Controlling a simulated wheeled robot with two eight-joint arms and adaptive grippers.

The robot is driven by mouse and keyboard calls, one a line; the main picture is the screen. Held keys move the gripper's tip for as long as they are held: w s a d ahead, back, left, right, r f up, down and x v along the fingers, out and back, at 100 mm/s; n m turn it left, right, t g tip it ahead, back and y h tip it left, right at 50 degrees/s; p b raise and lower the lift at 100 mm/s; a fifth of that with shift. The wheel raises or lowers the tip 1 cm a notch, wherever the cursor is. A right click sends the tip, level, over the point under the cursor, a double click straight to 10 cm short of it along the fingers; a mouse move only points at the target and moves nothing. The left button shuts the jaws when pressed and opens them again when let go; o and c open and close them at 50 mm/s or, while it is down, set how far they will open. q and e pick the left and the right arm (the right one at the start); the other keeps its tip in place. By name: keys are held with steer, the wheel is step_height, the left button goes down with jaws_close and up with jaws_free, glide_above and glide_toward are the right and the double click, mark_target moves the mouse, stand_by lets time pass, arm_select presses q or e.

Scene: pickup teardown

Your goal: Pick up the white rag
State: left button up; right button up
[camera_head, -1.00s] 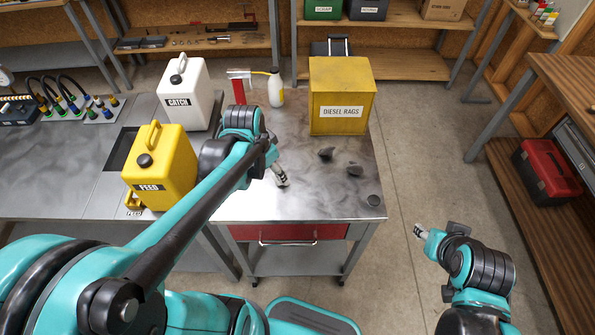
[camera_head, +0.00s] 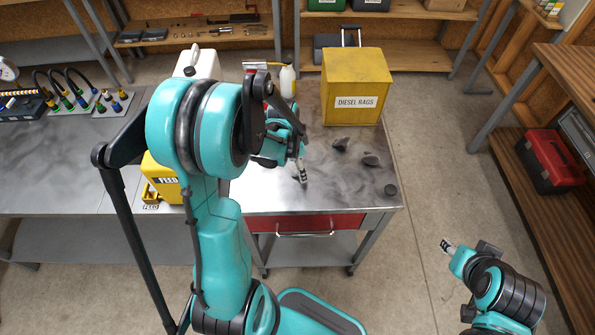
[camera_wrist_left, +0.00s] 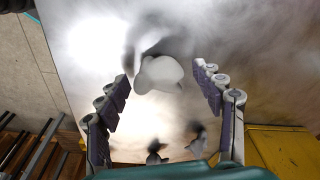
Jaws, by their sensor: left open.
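The white rag (camera_wrist_left: 160,74) is a small crumpled white lump on the grey metal tabletop (camera_wrist_left: 90,65). In the left wrist view it lies between the spread fingers of my left gripper (camera_wrist_left: 161,78), with a dark shadow around it. The fingers are open, one to each side, and do not appear to touch it. In the head view my left gripper (camera_head: 302,173) points down over the bench, and I cannot make out the rag there. My right gripper (camera_head: 448,246) hangs over the floor right of the bench; its fingers are too small to judge.
A yellow DIESEL RAGS box (camera_head: 355,88) stands at the back right of the bench.

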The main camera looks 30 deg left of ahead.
arm_select(q)
steer(key=shift+f, duration=0.1)
steer(key=c, duration=1.3)
steer(key=shift+o, duration=0.2)
step_height(320, 180, up, 4)
steer(key=shift+r+p, duration=0.1)
steer(key=shift+p, duration=0.75)
steer(key=w+d+r+p, duration=0.2)
steer(key=d+r, duration=0.4)
steer(key=d, duration=0.5)
steer(key=shift+w+r, duration=0.4)
steer(key=shift+w, duration=0.5)
